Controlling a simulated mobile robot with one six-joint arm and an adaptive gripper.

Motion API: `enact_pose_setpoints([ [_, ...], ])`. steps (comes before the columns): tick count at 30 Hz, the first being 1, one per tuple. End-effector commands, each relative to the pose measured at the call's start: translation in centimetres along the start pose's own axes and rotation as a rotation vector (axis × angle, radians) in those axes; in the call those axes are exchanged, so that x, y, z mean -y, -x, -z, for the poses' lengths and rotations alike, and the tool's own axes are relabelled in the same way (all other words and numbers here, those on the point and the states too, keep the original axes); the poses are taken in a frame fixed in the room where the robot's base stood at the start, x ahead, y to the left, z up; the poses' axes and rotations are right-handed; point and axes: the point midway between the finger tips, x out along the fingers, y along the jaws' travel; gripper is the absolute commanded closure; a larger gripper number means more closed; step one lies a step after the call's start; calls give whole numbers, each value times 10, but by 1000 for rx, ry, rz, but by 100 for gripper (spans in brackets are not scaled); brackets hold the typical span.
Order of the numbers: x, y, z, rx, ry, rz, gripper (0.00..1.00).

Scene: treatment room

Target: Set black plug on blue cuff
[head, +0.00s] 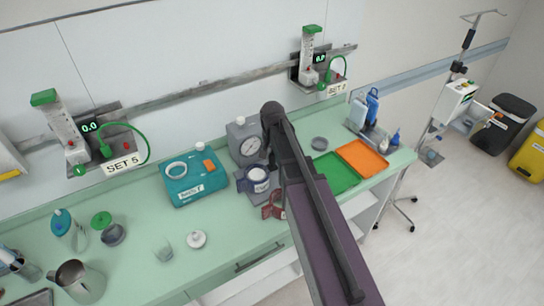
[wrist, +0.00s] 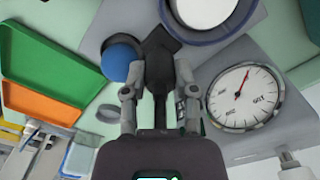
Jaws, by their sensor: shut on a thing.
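My gripper (wrist: 160,78) is shut on the black plug (wrist: 160,44), which points up in the wrist view. The dark blue cuff (wrist: 208,37) is a ring with a white middle at the top of the wrist view, just right of the plug's far end. I cannot tell whether plug and cuff touch. In the head view the cuff (head: 242,185) sits in front of the grey gauge unit, left of my arm. My gripper and the plug are hidden behind my arm there.
A round white dial (wrist: 246,97) on the grey unit (head: 236,130) is close to the right. A blue ball (wrist: 121,58) is close left of the plug. Green (head: 337,174) and orange (head: 362,158) trays lie right of my arm. A teal box (head: 195,185) stands left.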

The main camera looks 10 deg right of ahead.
Motion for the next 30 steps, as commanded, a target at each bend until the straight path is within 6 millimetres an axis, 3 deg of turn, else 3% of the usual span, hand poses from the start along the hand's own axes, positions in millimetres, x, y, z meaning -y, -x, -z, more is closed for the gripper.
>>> enact_pose_setpoints([
  [30,0,-8,0,0,-1,0,95],
])
